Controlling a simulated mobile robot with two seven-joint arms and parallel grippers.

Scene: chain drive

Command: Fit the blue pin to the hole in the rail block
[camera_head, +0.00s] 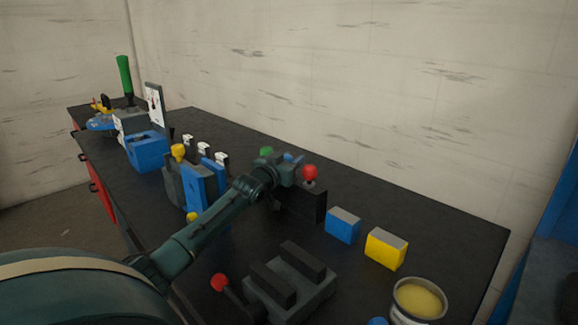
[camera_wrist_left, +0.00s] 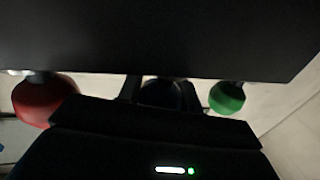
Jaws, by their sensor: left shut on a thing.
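The rail block (camera_head: 306,205) is a dark block in the middle of the table. A green-headed pin (camera_head: 266,151) and a red-headed pin (camera_head: 310,172) show at either side of my left gripper (camera_head: 290,165). In the left wrist view the red head (camera_wrist_left: 45,98) is at left and the green head (camera_wrist_left: 228,98) at right. Between the fingers sits a dark bluish round head, the blue pin (camera_wrist_left: 160,93), with my left gripper shut on it. The rail block (camera_wrist_left: 160,40) fills the top of that view. The hole and the pin's lower end are hidden. My right gripper is out of view.
A blue block (camera_head: 342,228), a yellow block (camera_head: 385,250) and an open tin (camera_head: 418,300) stand at right. A dark vise (camera_head: 290,285) with a red-knobbed lever is in front. Blue fixtures (camera_head: 147,152) and small white pieces (camera_head: 203,148) stand at left. The table's back right is clear.

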